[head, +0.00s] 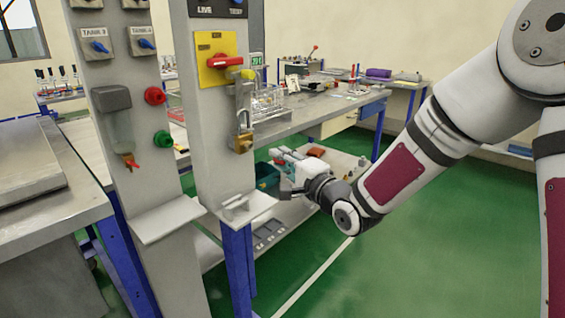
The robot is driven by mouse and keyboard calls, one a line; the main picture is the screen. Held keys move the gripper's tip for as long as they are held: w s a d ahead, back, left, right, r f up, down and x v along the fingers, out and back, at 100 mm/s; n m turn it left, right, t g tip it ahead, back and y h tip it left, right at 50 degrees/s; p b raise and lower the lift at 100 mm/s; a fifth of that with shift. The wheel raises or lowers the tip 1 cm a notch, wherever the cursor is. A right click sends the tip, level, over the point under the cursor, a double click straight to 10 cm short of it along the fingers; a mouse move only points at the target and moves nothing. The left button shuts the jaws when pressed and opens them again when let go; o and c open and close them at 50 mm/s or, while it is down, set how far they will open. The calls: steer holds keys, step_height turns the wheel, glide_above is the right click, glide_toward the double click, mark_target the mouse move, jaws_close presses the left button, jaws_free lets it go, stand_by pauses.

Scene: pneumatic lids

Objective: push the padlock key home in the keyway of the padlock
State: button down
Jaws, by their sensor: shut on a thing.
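The brass padlock (243,143) hangs from the hasp below the yellow switch plate on the right-hand grey post, in the head view. Its keyway is too small to make out. My gripper (281,162) is to the right of the padlock and a little lower in the picture, with a visible gap between them. It points left toward the post and is shut on the padlock key. The key itself is hidden or too small to make out at the fingertips.
A red rotary handle (229,62) sits on the yellow plate (212,74) above the padlock. A small grey ledge (240,208) juts from the post below it. A workbench (330,105) with racks and a lower shelf with a teal bin (267,177) stand behind my gripper.

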steer(key=shift+w+a+b, duration=0.35)
steer(key=shift+w+a, duration=0.55)
steer(key=shift+a, duration=0.25)
steer(key=shift+w+a+b, duration=0.35)
steer(key=shift+w+a, duration=0.5)
steer(key=shift+a, duration=0.25)
steer(key=shift+a+b+x, duration=0.25)
steer(key=shift+b+x, duration=0.15)
steer(key=shift+x, duration=0.9)
stand_by(0.4)
steer(key=c, duration=1.3)
jaws_free()
steer(key=shift+s, duration=0.25)
steer(key=p+v, duration=0.2)
steer(key=v, duration=0.5)
steer(key=v, duration=1.2)
